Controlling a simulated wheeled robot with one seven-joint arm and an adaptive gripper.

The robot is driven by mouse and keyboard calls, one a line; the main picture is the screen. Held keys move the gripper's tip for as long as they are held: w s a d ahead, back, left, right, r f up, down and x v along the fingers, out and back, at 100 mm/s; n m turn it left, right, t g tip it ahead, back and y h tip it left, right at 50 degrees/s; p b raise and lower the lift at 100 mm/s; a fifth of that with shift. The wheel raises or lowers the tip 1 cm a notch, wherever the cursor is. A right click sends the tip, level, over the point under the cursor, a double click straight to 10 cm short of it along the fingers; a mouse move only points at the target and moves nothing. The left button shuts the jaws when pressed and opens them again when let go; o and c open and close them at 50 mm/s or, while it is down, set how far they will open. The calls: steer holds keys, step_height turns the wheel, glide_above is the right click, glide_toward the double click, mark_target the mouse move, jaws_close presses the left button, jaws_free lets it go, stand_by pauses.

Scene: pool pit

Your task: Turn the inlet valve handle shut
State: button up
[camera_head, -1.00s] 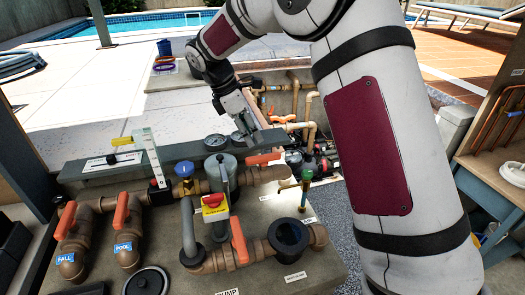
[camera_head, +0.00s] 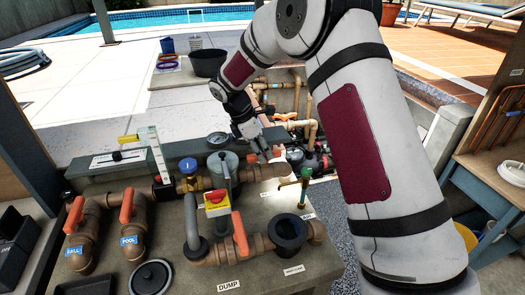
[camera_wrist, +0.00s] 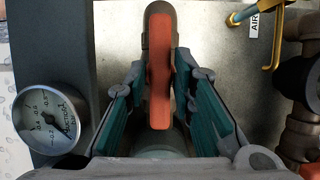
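An orange lever handle (camera_wrist: 160,75) lies lengthwise between the two fingers of my gripper (camera_wrist: 161,90) in the wrist view. The teal-padded fingers stand apart on either side, with a gap on each side of the handle. It sits on a brown pipe (camera_wrist: 158,15). In the head view my gripper (camera_head: 262,150) is over the pipe at the back of the bench, and only a bit of the orange handle (camera_head: 277,151) shows beside it. No label naming this handle as the inlet is readable.
A pressure gauge (camera_wrist: 50,122) is close to my gripper's left. A brass tap (camera_head: 305,182) stands to the right. Other orange handles (camera_head: 240,233) and a red-yellow switch box (camera_head: 216,203) are nearer the front. A grey filter housing (camera_head: 222,170) is beside the gripper.

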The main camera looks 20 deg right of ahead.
jaws_close()
steer(key=shift+w+m+b, duration=0.1)
steer(key=shift+m+b, duration=0.2)
steer(key=shift+b, duration=0.05)
steer(key=shift+w+f+m+g+b, duration=0.15)
steer(key=shift+m+g+b, duration=0.35)
steer(key=shift+m+b, duration=0.45)
steer(key=m+g+b, duration=0.1)
steer(key=m+b, duration=0.1)
steer(key=m, duration=0.1)
steer(key=m+g+y+b, duration=0.1)
steer(key=m+b, duration=0.1)
steer(key=m, duration=0.1)
steer(key=m+b, duration=0.1)
steer(key=m, duration=0.1)
steer(key=m+g+y+b, duration=0.1)
steer(key=m, duration=0.1)
steer(key=shift+d+m+y, duration=0.15)
steer(key=shift+m+y, duration=0.15)
steer(key=shift+m, duration=0.05)
steer(key=shift+d+m+y+b, duration=0.15)
steer(key=shift+m+y, duration=0.3)
steer(key=shift+m, duration=0.7)
steer(key=shift+a+m+y+b, duration=0.15)
steer(key=shift+m+y, duration=0.3)
steer(key=shift+m, duration=0.7)
steer(key=shift+d+r, duration=0.1)
steer(key=shift+r, duration=0.1)
